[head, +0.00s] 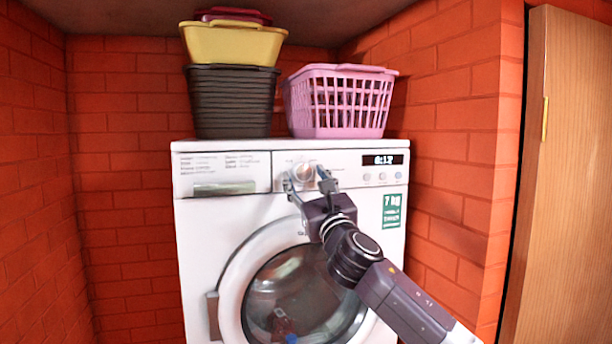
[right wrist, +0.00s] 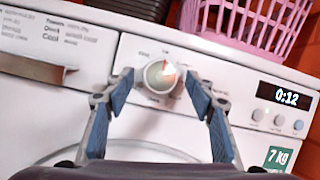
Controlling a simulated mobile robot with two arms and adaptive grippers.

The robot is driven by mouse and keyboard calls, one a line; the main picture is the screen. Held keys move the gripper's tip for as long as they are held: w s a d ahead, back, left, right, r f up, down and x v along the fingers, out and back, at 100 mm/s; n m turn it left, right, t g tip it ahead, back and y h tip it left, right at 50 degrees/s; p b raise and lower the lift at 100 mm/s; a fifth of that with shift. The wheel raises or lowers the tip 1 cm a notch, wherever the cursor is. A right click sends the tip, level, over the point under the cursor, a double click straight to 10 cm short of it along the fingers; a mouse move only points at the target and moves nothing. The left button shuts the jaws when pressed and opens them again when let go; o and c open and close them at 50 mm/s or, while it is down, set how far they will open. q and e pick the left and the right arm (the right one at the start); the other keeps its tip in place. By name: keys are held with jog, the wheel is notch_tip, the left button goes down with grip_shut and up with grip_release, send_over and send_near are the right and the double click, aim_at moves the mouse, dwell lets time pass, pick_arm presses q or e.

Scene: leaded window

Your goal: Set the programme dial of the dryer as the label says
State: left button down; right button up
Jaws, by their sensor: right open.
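The white dryer (head: 240,225) stands against the brick wall. Its programme dial (head: 303,172) is a round whitish knob at the middle of the control panel, and it also shows in the right wrist view (right wrist: 160,75) with a reddish mark at its upper right. Small labels ring the dial, too small to read surely. My right gripper (head: 306,183) is open, its fingertips on either side of the dial in the picture; it also shows in the right wrist view (right wrist: 158,84). I cannot tell if they touch it. My left gripper is out of view.
A display (right wrist: 284,96) reads 0:12, with several small buttons below. Printed text (head: 235,160) sits above the drawer handle (head: 224,188). A dark basket (head: 232,105), a yellow tub (head: 232,45) and a pink basket (head: 340,100) are on top. A wooden door (head: 565,180) stands right.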

jog(key=shift+c, duration=0.6)
jog(key=c, duration=1)
jog(key=shift+m, duration=0.4)
